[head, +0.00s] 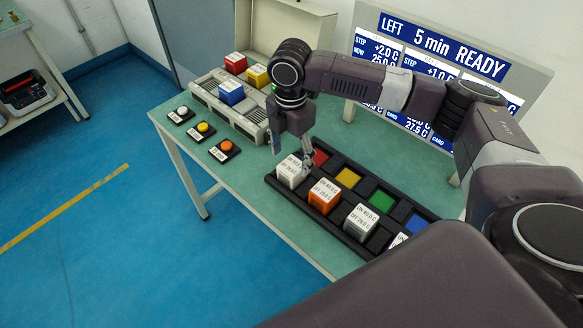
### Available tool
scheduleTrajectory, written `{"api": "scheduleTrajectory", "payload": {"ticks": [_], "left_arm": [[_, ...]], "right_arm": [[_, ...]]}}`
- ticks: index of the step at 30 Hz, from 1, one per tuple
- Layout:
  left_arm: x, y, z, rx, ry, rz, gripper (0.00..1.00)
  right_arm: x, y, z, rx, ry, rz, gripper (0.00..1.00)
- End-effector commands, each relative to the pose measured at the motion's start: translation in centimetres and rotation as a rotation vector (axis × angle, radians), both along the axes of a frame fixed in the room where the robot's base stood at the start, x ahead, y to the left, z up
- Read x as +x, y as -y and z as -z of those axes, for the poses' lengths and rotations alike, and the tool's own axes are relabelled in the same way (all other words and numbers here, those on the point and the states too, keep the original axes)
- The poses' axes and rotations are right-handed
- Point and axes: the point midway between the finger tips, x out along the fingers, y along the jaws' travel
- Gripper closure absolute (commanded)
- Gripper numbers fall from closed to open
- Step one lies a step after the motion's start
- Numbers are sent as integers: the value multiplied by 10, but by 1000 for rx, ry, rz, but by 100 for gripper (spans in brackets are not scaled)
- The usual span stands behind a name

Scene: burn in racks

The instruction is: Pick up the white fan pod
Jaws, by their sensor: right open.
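A white pod (289,174) with a printed label sits at the left end of the front row of the black tray (275,181). An orange-sided pod (322,200), a paler grey-white pod (359,224) and a partly hidden pod (398,240) follow it in that row. My right gripper (294,155) points down at the white pod and is open. Its fingers are close to the pod's top and right side; I cannot tell whether they touch it. My left gripper is not in view.
Red, yellow, green and blue squares (381,200) line the tray's back row. A grey rack (213,108) holds red, yellow and blue cubes. White, yellow and orange buttons (226,147) stand at the table's left edge. A display (432,50) reads READY behind my right arm.

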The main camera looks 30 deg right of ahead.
Motion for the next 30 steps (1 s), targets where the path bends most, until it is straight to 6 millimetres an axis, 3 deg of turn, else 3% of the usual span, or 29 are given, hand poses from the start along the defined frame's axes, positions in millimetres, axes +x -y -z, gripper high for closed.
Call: {"api": "scheduleTrajectory", "payload": {"ticks": [3, 6, 11, 15, 18, 30], "left_arm": [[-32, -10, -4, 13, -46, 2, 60], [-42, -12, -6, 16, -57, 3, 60], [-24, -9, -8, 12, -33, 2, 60], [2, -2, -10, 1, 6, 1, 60], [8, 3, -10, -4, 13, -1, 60], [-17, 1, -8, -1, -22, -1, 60]], "right_arm": [[2, 4, 15, -3, -2, 3, 36], [3, 5, 31, -2, -2, 2, 36], [4, 5, 47, -2, 1, 1, 36], [4, 5, 49, -1, 3, 1, 36], [4, 5, 49, -1, 3, 1, 36], [4, 5, 49, 0, 2, 1, 79]]}}
